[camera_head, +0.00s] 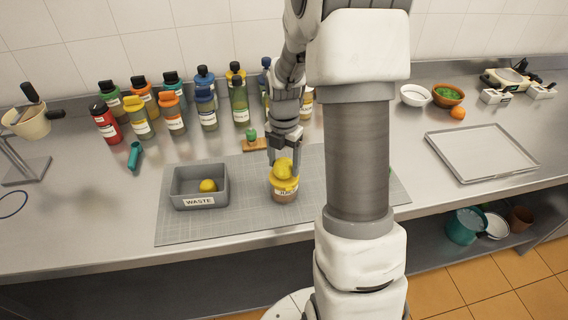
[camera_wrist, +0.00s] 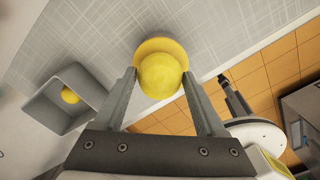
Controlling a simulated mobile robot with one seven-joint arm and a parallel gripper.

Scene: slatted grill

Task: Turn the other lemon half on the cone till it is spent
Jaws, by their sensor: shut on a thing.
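A yellow lemon half (camera_head: 283,165) sits dome up on top of the juicer (camera_head: 286,189), a jar with a yellow top on the grey mat. My gripper (camera_head: 284,161) points down over it and is shut on the lemon half. In the wrist view the lemon half (camera_wrist: 160,75) lies between the fingertips of my gripper (camera_wrist: 160,82), with the yellow juicer rim (camera_wrist: 150,45) around it. The cone is hidden under the lemon. Another yellow lemon piece (camera_head: 208,186) lies in the grey waste bin (camera_head: 178,190); it also shows in the wrist view (camera_wrist: 70,95).
The waste bin stands left of the juicer on the mat (camera_head: 230,225). A small board with a green item (camera_head: 251,138) lies behind, near my gripper. Several bottles (camera_head: 207,108) line the back. A metal tray (camera_head: 482,153) lies at right.

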